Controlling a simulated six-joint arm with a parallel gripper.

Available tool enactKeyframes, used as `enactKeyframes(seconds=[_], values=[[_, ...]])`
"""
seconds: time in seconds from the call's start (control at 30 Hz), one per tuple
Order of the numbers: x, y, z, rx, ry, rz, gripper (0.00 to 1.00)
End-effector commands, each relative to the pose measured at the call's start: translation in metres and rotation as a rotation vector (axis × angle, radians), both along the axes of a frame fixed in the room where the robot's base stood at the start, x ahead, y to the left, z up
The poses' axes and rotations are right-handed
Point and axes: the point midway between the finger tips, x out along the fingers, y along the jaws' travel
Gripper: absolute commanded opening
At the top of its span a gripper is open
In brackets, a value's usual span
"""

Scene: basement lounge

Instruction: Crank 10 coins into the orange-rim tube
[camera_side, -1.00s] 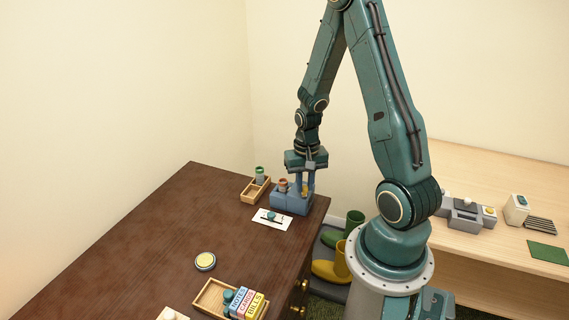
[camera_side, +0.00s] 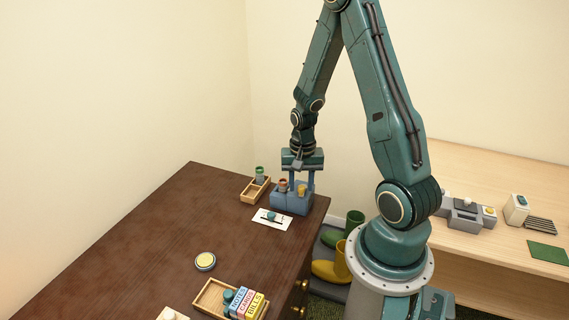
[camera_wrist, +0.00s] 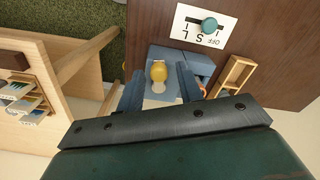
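A blue coin machine (camera_side: 290,205) stands near the desk's far right corner. A tube with an orange rim (camera_side: 282,187) is at its left side; only a sliver of orange (camera_wrist: 203,89) shows in the wrist view. A yellow knob (camera_side: 302,190), probably the crank handle, is on its right side; it also shows in the wrist view (camera_wrist: 159,70). My gripper (camera_side: 298,182) is above the machine, pointing down. Its fingers are open, and in the wrist view the knob appears between them (camera_wrist: 158,88), with gaps on both sides. No coins are clearly visible.
A white card with a teal dial (camera_side: 271,217) lies before the machine, marked OFF, S, L. A wooden tray (camera_side: 250,196) with a green-rimmed tube (camera_side: 259,172) stands left. A yellow disc (camera_side: 205,261) and a wooden box of labelled blocks (camera_side: 212,298) are nearer. The desk's left is clear.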

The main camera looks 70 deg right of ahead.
Motion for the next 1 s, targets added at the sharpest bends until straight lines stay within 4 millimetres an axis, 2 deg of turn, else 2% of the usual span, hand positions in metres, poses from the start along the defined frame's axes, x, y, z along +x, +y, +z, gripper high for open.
enactKeyframes(seconds=[0.53, 0.77, 1.0], values=[[0.000, -0.001, 0.006, -0.002, -0.001, 0.001, 0.41], [0.000, -0.001, 0.024, -0.002, -0.002, 0.001, 0.41], [0.000, -0.001, 0.054, -0.003, -0.003, 0.001, 0.41]])
